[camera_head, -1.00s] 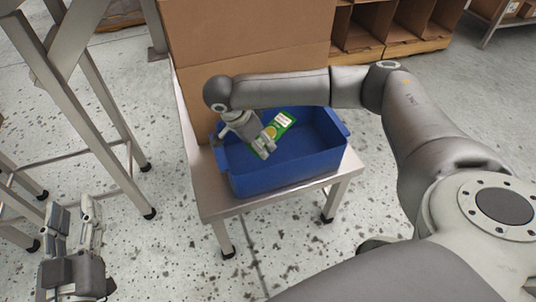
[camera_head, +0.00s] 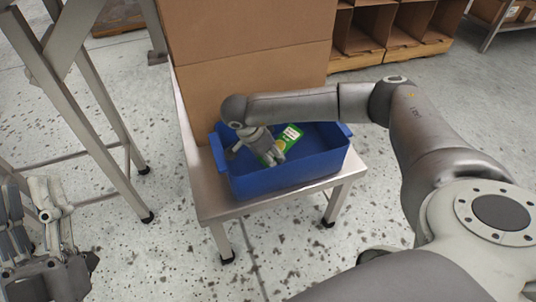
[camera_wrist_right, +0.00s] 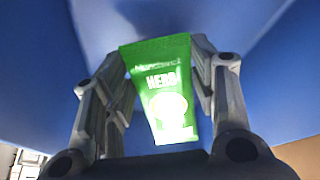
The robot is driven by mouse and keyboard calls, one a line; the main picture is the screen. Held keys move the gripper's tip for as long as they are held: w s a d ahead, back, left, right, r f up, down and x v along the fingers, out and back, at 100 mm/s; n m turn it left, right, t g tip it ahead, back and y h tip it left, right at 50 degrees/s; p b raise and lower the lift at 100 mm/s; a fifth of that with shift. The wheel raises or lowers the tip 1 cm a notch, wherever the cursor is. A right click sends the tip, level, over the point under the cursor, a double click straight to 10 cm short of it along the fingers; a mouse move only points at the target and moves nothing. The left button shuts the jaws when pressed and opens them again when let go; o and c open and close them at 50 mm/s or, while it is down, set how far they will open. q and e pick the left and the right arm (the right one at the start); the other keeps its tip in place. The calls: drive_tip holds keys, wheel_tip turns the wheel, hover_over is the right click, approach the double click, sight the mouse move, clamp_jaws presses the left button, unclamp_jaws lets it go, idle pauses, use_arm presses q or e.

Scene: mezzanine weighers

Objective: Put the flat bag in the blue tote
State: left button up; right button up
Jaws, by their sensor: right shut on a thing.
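The flat bag is a green packet (camera_head: 290,136) with a white label, reading "HERB" in the right wrist view (camera_wrist_right: 162,95). My right gripper (camera_head: 272,157) is shut on the bag, with a finger on each side of it. It holds the bag within the outline of the blue tote (camera_head: 268,182), and blue walls surround it in the wrist view. I cannot tell whether the bag touches the tote's floor. The gripper hides part of the bag in the head view. My left gripper (camera_head: 32,205) is open and empty at the lower left, away from the tote.
The tote stands on a small metal table (camera_head: 211,193). A large cardboard box (camera_head: 245,60) is right behind the tote. The speckled floor on the right is clear.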

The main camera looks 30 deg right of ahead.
use_arm(q)
drive_tip(key=shift+s+r, duration=0.2)
drive_tip(key=shift+s, duration=0.05)
use_arm(e)
drive_tip(key=shift+f, duration=0.15)
use_arm(q)
drive_tip(key=shift+s+a+r+t+h+b, duration=0.15)
drive_tip(key=shift+s+r+t+h+b, duration=0.3)
drive_tip(key=shift+s+r+t, duration=0.45)
use_arm(e)
drive_tip(key=shift+f, duration=0.4)
drive_tip(key=o, duration=1)
use_arm(q)
drive_tip(key=shift+f, duration=0.1)
